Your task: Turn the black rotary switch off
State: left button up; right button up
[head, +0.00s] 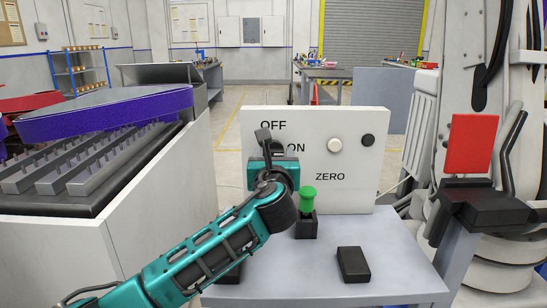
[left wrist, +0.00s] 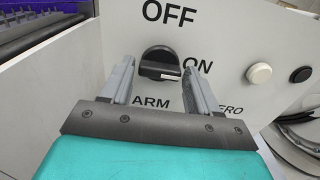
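The black rotary switch (left wrist: 158,64) is on the front of a white panel (left wrist: 235,45), with OFF printed above it, ON to its right and ARM below. Its knob lies roughly crosswise, with a white mark on its right part, toward ON. My left gripper (left wrist: 159,72) is open, one finger on each side of the knob. I cannot tell whether the fingers touch it. In the head view my left gripper (head: 269,147) is in front of the panel (head: 355,185) and hides most of the switch. My right gripper is not in view.
The panel also has a white button (head: 334,145) and a black button (head: 368,141). A green plunger-like part (head: 308,194) and a black block (head: 353,264) are on the grey table (head: 300,285). A large machine with a purple rim (head: 105,113) stands at the left.

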pick_arm(q)
jog(key=c, duration=0.5)
jog(key=shift+c, duration=1)
